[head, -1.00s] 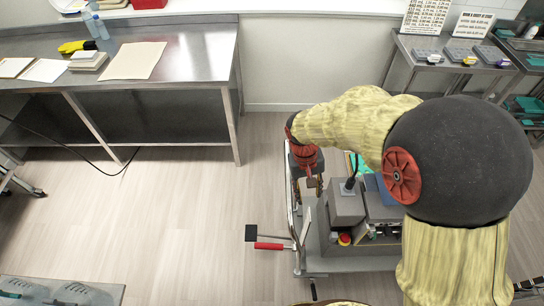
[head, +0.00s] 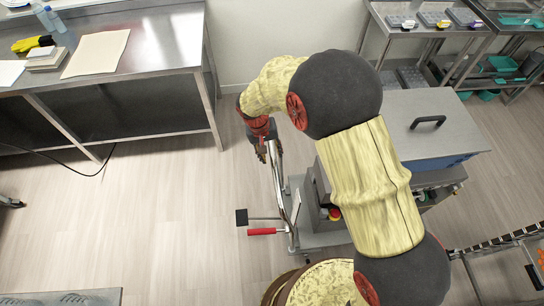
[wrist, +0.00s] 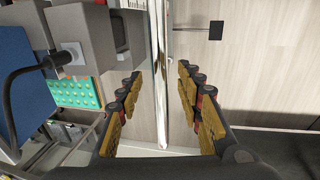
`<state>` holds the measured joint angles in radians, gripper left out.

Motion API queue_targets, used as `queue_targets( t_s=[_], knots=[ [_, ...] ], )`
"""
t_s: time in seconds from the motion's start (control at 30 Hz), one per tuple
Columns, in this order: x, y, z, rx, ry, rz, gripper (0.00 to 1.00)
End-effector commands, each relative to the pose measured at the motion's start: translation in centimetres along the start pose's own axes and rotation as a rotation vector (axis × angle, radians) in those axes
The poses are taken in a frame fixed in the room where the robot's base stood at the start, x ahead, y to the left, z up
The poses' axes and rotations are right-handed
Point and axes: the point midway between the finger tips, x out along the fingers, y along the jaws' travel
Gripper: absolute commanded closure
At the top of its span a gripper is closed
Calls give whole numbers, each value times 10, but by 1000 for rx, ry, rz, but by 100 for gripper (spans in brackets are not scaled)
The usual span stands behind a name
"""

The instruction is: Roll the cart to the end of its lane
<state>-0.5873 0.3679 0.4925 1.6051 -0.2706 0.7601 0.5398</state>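The cart (head: 318,238) is a grey wheeled platform carrying a grey machine, with an upright chrome push handle (head: 277,180) on its left side. A red-gripped lever (head: 262,231) and a dark pedal stick out at its lower left. My gripper (head: 262,152) is at the upper end of the handle. In the wrist view, the chrome bar (wrist: 160,75) runs between the two fingers of my gripper (wrist: 159,90), with a visible gap on both sides. The gripper is open. My arm hides much of the cart.
A steel table (head: 130,70) stands at the upper left, close to my gripper. A steel rack with trays (head: 435,20) stands at the upper right. A conveyor-like rail (head: 500,240) is at the lower right. Open wooden floor (head: 150,220) lies left of the cart.

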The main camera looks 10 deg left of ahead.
Motion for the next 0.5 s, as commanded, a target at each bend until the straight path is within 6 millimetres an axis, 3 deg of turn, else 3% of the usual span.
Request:
queue_targets(
  t_s=[0.2, 0.5],
  knots=[
    [23, 0, 0, -2, 0, 0, 64],
    [26, 0, 0, -2, 1, 0, 64]
  ],
)
